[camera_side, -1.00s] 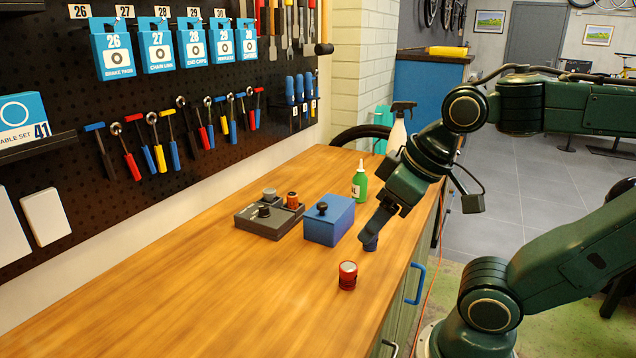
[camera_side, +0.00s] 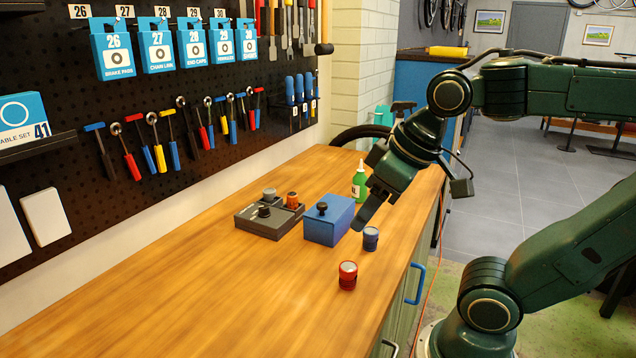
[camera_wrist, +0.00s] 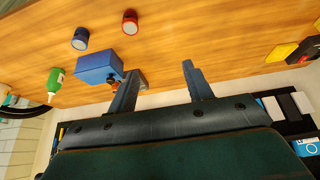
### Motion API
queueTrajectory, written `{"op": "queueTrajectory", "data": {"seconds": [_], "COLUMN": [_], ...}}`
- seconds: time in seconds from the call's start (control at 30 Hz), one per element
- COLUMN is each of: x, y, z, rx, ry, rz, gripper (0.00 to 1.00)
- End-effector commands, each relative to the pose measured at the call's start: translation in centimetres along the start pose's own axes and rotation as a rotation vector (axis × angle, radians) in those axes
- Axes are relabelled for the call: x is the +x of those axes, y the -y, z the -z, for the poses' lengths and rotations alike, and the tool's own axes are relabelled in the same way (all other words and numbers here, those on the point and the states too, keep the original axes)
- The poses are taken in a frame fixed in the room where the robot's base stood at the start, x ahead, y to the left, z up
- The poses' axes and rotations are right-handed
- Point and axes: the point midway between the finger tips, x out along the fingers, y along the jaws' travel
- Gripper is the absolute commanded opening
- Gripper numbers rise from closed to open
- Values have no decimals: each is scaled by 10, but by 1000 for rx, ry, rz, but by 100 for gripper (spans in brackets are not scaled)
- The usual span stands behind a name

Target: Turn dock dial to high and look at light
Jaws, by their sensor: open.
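The dark grey dock (camera_side: 240,222) lies flat on the bench, with a black knob (camera_side: 264,211), a grey knob (camera_side: 269,193) and an orange cylinder (camera_side: 292,200) on top. I cannot tell a dial setting or a lit light. My gripper (camera_side: 366,214) hangs in the air to the right of the dock, above the far right side of the blue box (camera_side: 322,228). In the wrist view my gripper (camera_wrist: 161,72) is open, with nothing between its fingers. There the left finger hides most of the dock, and the orange cylinder (camera_wrist: 115,86) shows beside it.
The blue box has a black knob on its lid and stands between the dock and my gripper. A blue canister (camera_side: 370,239), a red canister (camera_side: 348,276) and a green bottle (camera_side: 360,185) stand nearby. The near bench (camera_side: 190,300) is clear. A tool pegboard (camera_side: 60,90) rises behind.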

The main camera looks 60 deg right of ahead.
Motion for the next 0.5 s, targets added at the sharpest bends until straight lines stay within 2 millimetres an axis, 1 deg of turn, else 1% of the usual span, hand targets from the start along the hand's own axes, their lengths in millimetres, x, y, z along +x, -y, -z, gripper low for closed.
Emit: {"op": "queueTrajectory", "data": {"seconds": [0.03,0.27,0.5], "x": [-1,-6,0], "y": [-2,-11,-25], "z": [9,58,111], "rx": [1,-1,-3], "ry": [10,67,132], "rz": [-3,-15,-25], "gripper": [51,51,51]}}
